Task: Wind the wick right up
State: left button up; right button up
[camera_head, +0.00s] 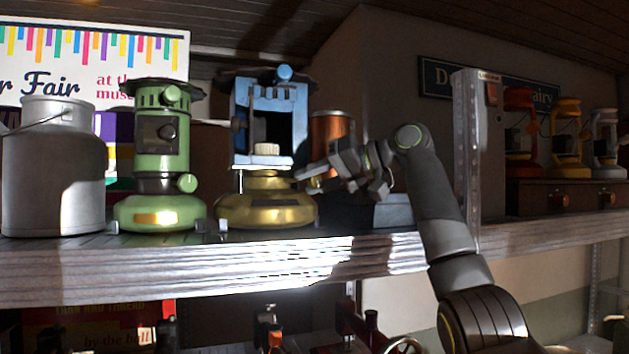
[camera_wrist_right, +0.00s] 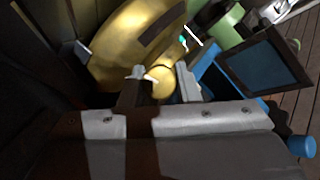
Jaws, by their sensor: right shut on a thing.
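A blue paraffin heater (camera_head: 271,105) with a round brass tank (camera_head: 268,209) stands on the shelf, its front opening dark inside. A small white ribbed part (camera_head: 267,149) shows low in that opening; I cannot tell whether it is the wick. My right gripper (camera_head: 308,180) reaches in from the right to the heater's lower right side. In the right wrist view, its fingers (camera_wrist_right: 163,76) are shut on a round brass knob (camera_wrist_right: 160,82) beside the brass tank (camera_wrist_right: 125,45). The fingers partly hide the knob. My left gripper is not in view.
A green heater (camera_head: 160,150) and a grey milk churn (camera_head: 54,170) stand to the left on the same shelf (camera_head: 200,275). A copper-coloured can (camera_head: 329,135) is behind my right gripper. A metal upright (camera_head: 467,160) stands close to my right arm.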

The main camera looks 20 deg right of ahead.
dwell(0.5)
jog(key=o, duration=1)
jog(key=shift+c, duration=0.2)
jog(key=shift+d, duration=0.1)
jog(key=shift+s+d+b, duration=0.2)
jog(key=shift+s+b, duration=0.05)
jog(key=shift+b, duration=0.05)
jog(key=b+v, duration=0.2)
jog(key=v, duration=0.3)
jog(key=shift+f, duration=0.15)
jog(key=b+v, duration=0.2)
jog(key=v, duration=0.9)
jog(key=shift+d+r+b, duration=0.25)
jog(key=shift+d+b, duration=0.05)
jog(key=shift+b, duration=0.05)
jog(key=shift+s, duration=0.1)
